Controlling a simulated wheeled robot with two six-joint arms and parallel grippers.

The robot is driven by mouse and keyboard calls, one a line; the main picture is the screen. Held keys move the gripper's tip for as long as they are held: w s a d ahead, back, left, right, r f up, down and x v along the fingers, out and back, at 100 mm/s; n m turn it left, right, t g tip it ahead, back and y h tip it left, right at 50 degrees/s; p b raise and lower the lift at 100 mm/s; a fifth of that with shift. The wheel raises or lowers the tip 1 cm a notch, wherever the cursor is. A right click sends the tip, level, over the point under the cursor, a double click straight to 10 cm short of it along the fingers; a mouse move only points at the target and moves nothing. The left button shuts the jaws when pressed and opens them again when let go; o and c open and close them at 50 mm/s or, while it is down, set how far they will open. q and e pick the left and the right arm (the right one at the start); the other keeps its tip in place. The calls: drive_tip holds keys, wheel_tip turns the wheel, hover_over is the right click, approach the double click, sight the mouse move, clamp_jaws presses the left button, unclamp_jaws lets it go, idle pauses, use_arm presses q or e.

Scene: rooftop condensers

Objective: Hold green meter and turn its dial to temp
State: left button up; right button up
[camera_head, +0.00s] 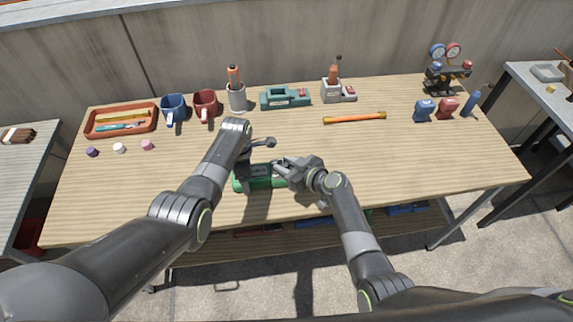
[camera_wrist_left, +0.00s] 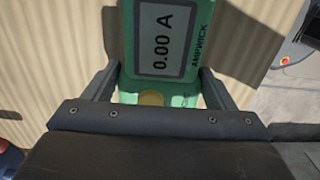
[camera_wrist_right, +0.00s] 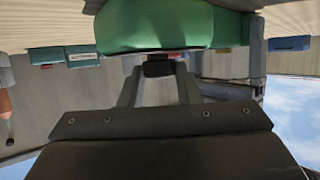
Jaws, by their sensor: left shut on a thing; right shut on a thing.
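The green meter (camera_head: 262,183) lies on the wooden table near its front edge. In the left wrist view the meter (camera_wrist_left: 126,40) shows a grey screen reading 0.00 A. My left gripper (camera_wrist_left: 155,85) has a finger on either side of its body and is shut on it. My right gripper (camera_head: 291,168) is at the meter's right end. In the right wrist view its fingers are shut on a small dark block (camera_wrist_right: 158,68) against the green body, which looks like the dial. The dial's markings and setting are hidden.
Along the back stand an orange tray (camera_head: 120,134), a blue mug (camera_head: 173,106), a red mug (camera_head: 205,103), a teal device (camera_head: 285,99) and gauges (camera_head: 446,52). An orange-handled tool (camera_head: 355,118) lies right of centre. The table's front right is clear.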

drive_tip(key=shift+s+m+t+h, duration=0.1)
drive_tip(key=shift+m+t+h, duration=0.4)
drive_tip(key=shift+m+h, duration=0.25)
drive_tip(key=o, duration=1)
drive_tip(key=v, duration=1.2)
drive_tip(key=shift+f, duration=0.15)
